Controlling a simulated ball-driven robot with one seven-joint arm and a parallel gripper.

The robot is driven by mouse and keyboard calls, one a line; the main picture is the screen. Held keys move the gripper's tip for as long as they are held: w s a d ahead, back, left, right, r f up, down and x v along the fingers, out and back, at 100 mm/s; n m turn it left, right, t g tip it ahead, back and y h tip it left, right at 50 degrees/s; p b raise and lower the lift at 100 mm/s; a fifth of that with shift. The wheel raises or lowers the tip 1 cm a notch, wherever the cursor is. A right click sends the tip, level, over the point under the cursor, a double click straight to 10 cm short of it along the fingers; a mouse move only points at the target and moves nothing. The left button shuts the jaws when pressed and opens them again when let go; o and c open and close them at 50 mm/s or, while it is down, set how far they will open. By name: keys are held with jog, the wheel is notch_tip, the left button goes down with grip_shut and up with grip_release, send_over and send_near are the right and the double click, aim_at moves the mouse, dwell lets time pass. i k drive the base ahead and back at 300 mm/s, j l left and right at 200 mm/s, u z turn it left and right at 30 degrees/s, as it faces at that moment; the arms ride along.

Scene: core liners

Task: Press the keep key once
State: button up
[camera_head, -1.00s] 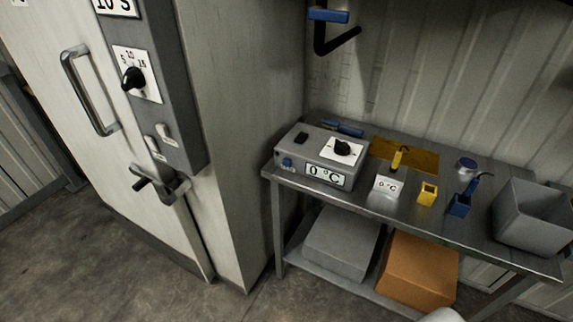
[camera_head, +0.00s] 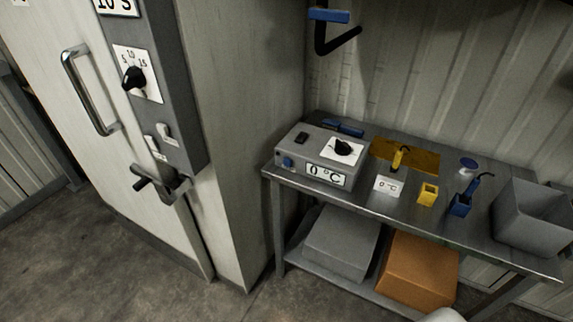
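No key with a readable "keep" label shows. A grey control box (camera_head: 330,158) stands at the left end of the metal bench, with a "0 °C" display (camera_head: 327,175), a black dial (camera_head: 343,148), a small black key (camera_head: 302,138) and a blue knob or button (camera_head: 287,162). The tall cabinet's dark panel (camera_head: 181,85) carries a black dial (camera_head: 134,78) with numbers and two small pale switches or plates, one of them the upper plate (camera_head: 165,131). A display at the top is cut off. I cannot tell which is the keep key. My gripper is not in view.
A grey box (camera_head: 342,242) and an orange box (camera_head: 418,268) sit below. The cabinet door has a handle (camera_head: 90,92). Floor is clear in front.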

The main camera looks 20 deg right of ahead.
aim_at(286, 162)
jog(key=i+j, duration=0.2)
jog(key=j, duration=0.15)
jog(key=i+j, duration=0.15)
jog(key=j, duration=0.25)
jog(key=i+j, duration=0.2)
jog(key=j, duration=0.15)
